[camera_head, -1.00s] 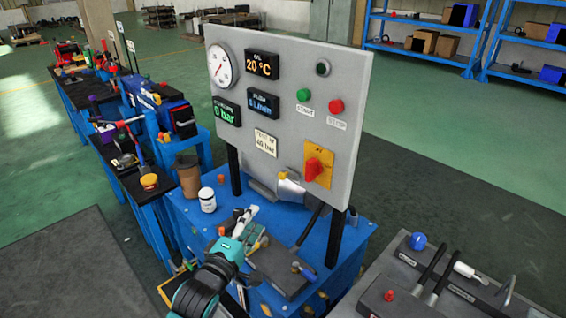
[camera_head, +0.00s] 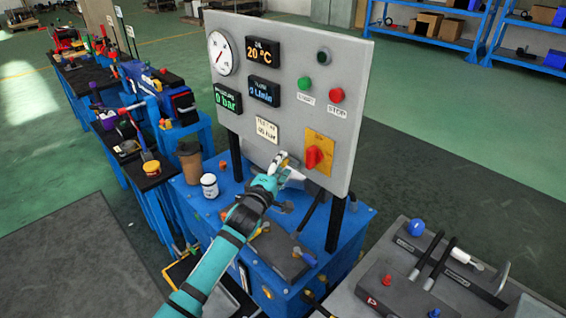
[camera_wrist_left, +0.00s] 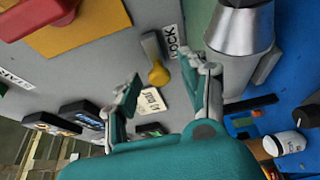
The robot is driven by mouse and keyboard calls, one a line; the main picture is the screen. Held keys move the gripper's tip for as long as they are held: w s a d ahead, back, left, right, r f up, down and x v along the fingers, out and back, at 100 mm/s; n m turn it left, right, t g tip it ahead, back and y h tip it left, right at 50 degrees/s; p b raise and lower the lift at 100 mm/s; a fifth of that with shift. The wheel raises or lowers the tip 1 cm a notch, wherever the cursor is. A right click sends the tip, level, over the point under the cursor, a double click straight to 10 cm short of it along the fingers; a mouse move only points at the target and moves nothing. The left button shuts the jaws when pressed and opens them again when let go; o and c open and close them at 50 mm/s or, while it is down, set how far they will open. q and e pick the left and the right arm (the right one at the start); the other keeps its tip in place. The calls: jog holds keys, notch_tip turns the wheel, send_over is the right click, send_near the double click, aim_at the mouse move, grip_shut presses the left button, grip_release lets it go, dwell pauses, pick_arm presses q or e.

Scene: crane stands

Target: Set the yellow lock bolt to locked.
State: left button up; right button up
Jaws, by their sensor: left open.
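The yellow lock bolt (camera_wrist_left: 159,75) has a rounded yellow knob on a grey mount on the grey panel, beside a LOCK label (camera_wrist_left: 173,41). It shows in the left wrist view; in the head view my gripper appears to hide it. My left gripper (camera_head: 282,168) is at the lower part of the panel in the head view. In the left wrist view its open fingers (camera_wrist_left: 160,69) stand on either side of the bolt in the picture, empty. I cannot tell whether a finger touches the knob. My right gripper is not in view.
The upright panel (camera_head: 345,95) carries a red rotary switch (camera_head: 314,156) on a yellow plate, right of my gripper. A metal cone-shaped part (camera_wrist_left: 240,32) is close to one finger. A white jar (camera_head: 209,185) and brown cup (camera_head: 189,160) stand on the blue stand.

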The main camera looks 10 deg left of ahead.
pick_arm(q)
jog(key=shift+w+d, duration=0.15)
jog(key=shift+w, duration=0.55)
jog(key=shift+c, duration=0.4)
grip_shut()
